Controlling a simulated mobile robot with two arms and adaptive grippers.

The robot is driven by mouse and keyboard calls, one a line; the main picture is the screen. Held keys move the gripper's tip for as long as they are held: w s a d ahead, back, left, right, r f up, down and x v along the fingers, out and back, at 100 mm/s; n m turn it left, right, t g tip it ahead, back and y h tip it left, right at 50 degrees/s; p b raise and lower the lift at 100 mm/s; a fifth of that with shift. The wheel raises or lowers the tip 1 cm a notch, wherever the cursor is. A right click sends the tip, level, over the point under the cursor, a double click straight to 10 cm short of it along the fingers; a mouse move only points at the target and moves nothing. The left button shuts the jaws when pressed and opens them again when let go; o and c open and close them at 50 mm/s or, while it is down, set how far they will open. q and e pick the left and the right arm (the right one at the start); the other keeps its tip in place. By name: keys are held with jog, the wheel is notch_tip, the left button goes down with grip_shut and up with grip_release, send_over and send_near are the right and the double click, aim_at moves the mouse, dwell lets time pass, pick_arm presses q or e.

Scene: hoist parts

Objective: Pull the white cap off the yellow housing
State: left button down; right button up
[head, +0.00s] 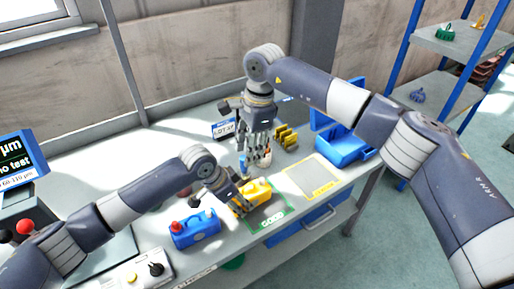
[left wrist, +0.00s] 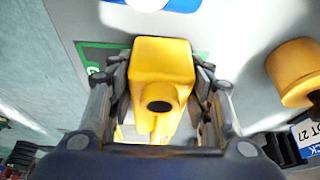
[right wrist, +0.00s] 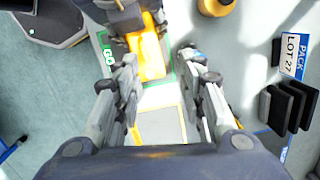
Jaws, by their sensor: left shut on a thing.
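The yellow housing (head: 257,190) stands at the green-outlined GOOD mat (head: 268,217). My left gripper (head: 238,201) is shut on the housing, with a finger on each side of it in the left wrist view (left wrist: 163,75). A dark round spot shows on the housing's face there. I cannot make out a white cap on the housing. My right gripper (head: 260,158) is above and behind the housing. In the right wrist view (right wrist: 162,95) its fingers are wide apart with nothing between them, and the housing (right wrist: 146,57) shows beyond them.
A blue housing (head: 195,231) with a red knob stands left of the mat. A yellow-outlined mat (head: 314,176) is bare at right. A blue bin (head: 342,147) stands behind it. A PACK LOT sign (right wrist: 295,55) and a slotted rack (head: 286,137) stand at the back.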

aim_at(262, 179)
jog(key=d+f+h, duration=0.1)
jog(key=f, duration=0.2)
jog(key=d+f+n+h, duration=0.1)
jog(key=f, duration=0.3)
jog(key=d+f, duration=0.1)
jog(key=f, duration=0.3)
jog(key=shift+d+f+n+t+h, duration=0.1)
jog(key=shift+n+t+h, duration=0.2)
jog(key=shift+h, duration=0.1)
grip_shut()
